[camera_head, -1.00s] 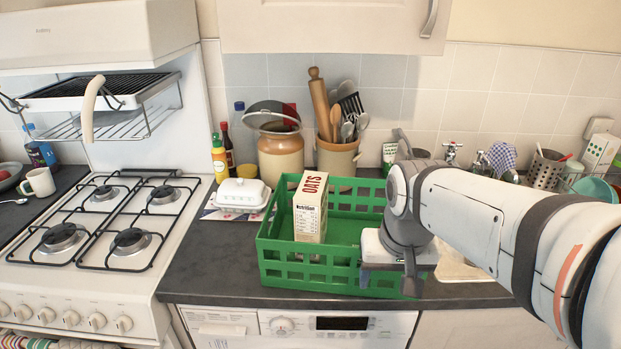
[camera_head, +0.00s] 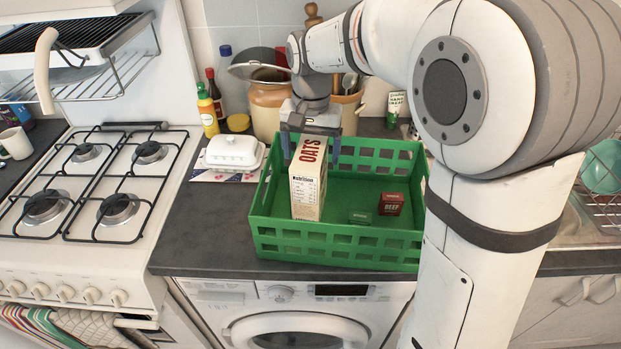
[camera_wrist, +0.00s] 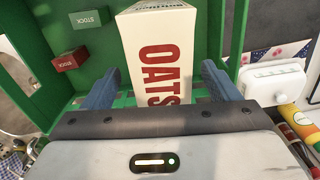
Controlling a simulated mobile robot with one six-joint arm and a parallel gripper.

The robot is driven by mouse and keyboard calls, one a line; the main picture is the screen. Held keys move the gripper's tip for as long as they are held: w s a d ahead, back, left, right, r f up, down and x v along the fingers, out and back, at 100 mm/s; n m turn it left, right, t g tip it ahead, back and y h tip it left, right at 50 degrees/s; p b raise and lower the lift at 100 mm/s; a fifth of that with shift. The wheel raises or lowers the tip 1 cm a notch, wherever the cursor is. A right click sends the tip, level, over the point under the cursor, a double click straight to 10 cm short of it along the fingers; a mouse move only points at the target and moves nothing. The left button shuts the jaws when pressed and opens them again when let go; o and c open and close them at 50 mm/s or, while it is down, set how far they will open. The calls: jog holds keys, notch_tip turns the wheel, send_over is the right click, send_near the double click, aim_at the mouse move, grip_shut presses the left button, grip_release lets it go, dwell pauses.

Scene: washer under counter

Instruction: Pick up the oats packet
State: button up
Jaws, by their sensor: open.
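The oats packet (camera_head: 307,183) is a cream carton with red lettering, standing upright at the left side of the green crate (camera_head: 390,247). In the wrist view the packet (camera_wrist: 158,50) lies between the two blue-grey fingers. My gripper (camera_head: 311,152) is open at the packet's far side, with one finger to each side of its top. In the wrist view my gripper (camera_wrist: 165,88) shows a gap between the packet and each finger. The packet's lower part is partly hidden behind the crate's front wall.
A red stock box (camera_head: 391,203) and a green stock box (camera_head: 360,218) lie in the crate, right of the packet. A white butter dish (camera_head: 234,152) stands left of the crate. A brown crock (camera_head: 266,112) stands behind. The hob (camera_head: 95,190) is further left.

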notch_tip(320, 180, down, 3)
jog(key=shift+a+f, duration=0.1)
jog(key=shift+c, duration=0.2)
grip_shut()
dwell(0.8)
